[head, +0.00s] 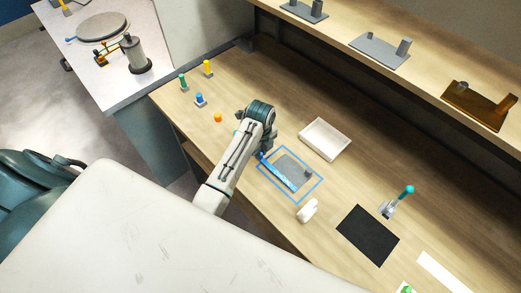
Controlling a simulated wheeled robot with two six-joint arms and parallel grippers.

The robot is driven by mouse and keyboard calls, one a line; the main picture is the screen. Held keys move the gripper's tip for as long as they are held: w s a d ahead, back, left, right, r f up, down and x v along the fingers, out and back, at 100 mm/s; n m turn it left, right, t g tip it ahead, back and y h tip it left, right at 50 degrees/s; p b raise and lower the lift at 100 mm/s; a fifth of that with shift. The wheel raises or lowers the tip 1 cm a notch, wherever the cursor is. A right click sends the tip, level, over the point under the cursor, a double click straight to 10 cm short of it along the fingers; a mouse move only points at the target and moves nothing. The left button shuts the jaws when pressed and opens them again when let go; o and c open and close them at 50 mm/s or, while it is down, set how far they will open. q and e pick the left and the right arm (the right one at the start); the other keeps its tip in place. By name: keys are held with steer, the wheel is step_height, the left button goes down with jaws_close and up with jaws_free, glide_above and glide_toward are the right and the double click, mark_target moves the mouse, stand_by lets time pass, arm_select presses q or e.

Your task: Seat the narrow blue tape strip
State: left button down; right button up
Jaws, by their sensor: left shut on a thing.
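My left arm reaches in over the bench, and its gripper (262,154) points down at the upper left corner of a blue rectangular outline. It is shut on the narrow blue tape strip (279,176), whose near length slants down to the right. The strip lies along the left long edge of a grey plate (293,171) inside the outline. I cannot tell whether it touches the plate or sits just above it. The fingers and the gripped end are small and partly hidden by the arm. My right gripper is not in view.
A white open tray (325,139) stands behind the plate, and a white rounded object (308,211) in front. A black mat (368,236) and a teal-knobbed tool (396,202) are to the right. Small coloured pieces (200,100) stand at left. A shelf (345,30) runs along the back.

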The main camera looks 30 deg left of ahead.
arm_select(q)
steer(key=shift+f, duration=0.25)
steer(key=c, duration=1)
jaws_free()
steer(key=shift+r, duration=4.05)
